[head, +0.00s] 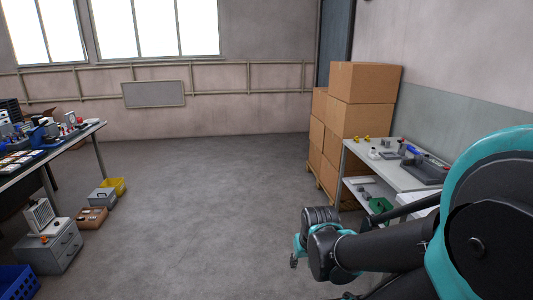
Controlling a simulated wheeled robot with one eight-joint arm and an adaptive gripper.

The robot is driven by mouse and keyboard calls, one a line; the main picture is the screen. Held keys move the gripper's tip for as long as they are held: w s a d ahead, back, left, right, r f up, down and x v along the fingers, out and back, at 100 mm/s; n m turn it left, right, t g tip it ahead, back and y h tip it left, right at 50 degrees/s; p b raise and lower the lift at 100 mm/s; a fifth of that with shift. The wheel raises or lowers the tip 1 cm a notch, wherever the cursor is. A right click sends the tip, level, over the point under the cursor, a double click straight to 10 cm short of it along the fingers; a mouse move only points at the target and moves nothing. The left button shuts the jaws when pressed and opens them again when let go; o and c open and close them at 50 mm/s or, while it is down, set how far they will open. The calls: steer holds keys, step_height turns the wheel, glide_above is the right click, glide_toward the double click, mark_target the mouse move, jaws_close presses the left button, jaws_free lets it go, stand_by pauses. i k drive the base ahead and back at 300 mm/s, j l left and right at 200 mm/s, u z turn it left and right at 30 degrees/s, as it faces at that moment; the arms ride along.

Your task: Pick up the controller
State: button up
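I cannot make out a controller for certain in the head view. Small items lie on the workbench (88,132) at the left and on the white table (377,158) at the right, too small to tell apart. My gripper (294,261) is low at the right of centre, in front of open floor and left of the white table. It is small and partly hidden by my own arm, so its fingers do not show clearly. It touches none of the items on the tables.
Stacked cardboard boxes (366,83) stand on a pallet behind the white table. Beside the left workbench, a grey drawer unit (52,250), a blue crate (17,284), a brown box (91,218) and a yellow bin (119,185) sit on the floor. The middle floor is clear.

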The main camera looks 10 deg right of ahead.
mark_target(372, 154)
steer(key=i+z, duration=0.2)
steer(key=i, duration=0.35)
steer(key=i+j+z, duration=0.2)
steer(key=i, duration=0.4)
steer(key=i+j+z, duration=0.15)
steer(key=i, duration=0.4)
